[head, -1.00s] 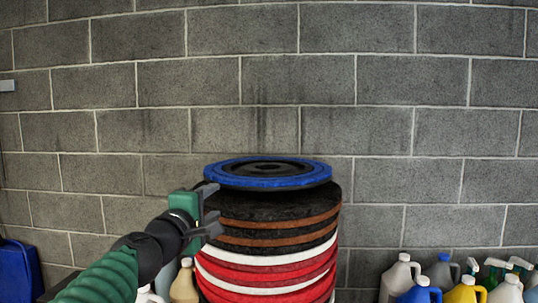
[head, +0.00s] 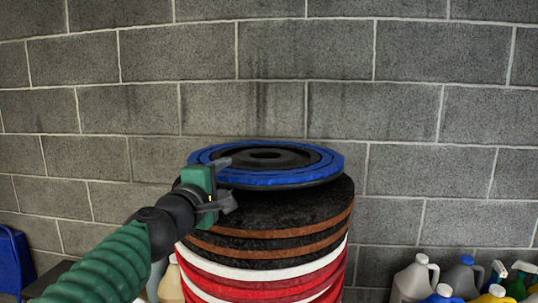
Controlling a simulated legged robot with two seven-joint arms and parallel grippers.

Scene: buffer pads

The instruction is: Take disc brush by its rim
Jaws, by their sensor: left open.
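The disc brush (head: 275,164) is a flat round disc with a blue rim and a black centre. It lies on top of a tall stack of round pads (head: 280,222) in the head view. My left gripper (head: 231,184) is open at the disc's left side. One finger shows at the level of the blue rim and the other lower, with the rim's left edge seen between them. I cannot tell whether either finger touches the rim. The gripper hides part of the disc's left edge. My right gripper is not in view.
The stack has black, brown, red and white layers. A grey block wall (head: 400,80) stands behind. Several jugs and spray bottles stand at lower right, including a grey jug (head: 414,280). A blue container (head: 14,262) is at far left. Space above the disc is clear.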

